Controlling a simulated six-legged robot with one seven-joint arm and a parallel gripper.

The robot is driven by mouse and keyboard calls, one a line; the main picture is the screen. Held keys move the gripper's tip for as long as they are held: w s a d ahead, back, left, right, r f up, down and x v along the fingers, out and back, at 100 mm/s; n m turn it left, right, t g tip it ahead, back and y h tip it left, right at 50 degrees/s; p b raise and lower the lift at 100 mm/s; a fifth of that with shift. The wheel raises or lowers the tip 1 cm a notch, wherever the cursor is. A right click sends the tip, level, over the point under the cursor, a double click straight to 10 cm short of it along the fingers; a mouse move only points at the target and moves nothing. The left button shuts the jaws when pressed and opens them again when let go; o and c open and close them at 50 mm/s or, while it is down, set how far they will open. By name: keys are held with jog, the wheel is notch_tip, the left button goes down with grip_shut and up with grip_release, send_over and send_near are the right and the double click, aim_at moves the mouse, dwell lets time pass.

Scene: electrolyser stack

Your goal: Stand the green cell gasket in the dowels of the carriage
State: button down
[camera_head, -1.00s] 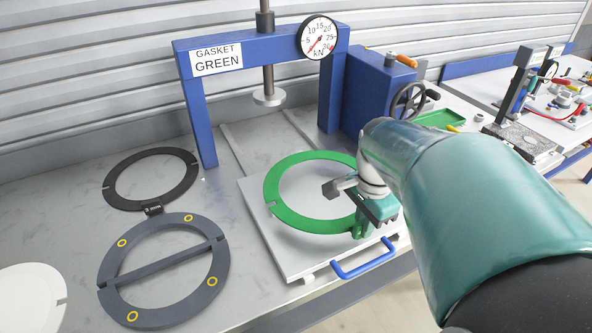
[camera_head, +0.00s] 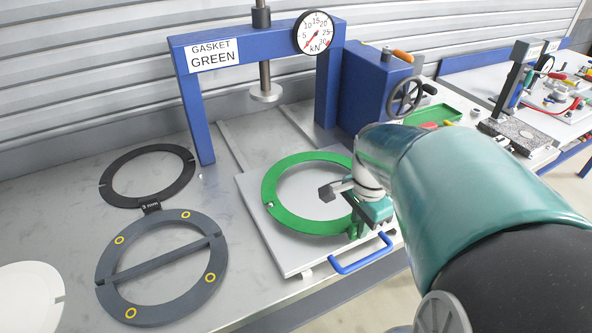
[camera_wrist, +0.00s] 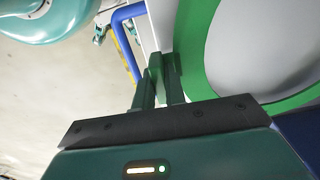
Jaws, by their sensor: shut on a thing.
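The green cell gasket (camera_head: 283,218) is a flat ring lying level over the white carriage plate (camera_head: 262,248), with a small notch at its left edge. My gripper (camera_head: 357,226) is at the ring's right front rim and is shut on it. The wrist view also shows the gripper (camera_wrist: 163,75) with the green ring (camera_wrist: 197,50) beside its fingers. The carriage has a blue handle (camera_head: 361,257) at its front. I cannot make out the dowels. I cannot tell whether the ring touches the plate.
A blue press frame (camera_head: 197,115) labelled GASKET GREEN stands behind the carriage, with its ram (camera_head: 266,92) raised. A black ring (camera_head: 113,178), a dark grey ring with a crossbar (camera_head: 112,277) and a white disc (camera_head: 28,300) lie on the left. A green tray (camera_head: 430,117) is at the right.

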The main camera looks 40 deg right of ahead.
jog(key=shift+f, duration=0.95)
dwell(1.3)
jog(key=c, duration=1.4)
grip_release()
jog(key=shift+o, duration=0.2)
notch_tip(320, 180, up, 14)
jog(key=shift+f, duration=0.1)
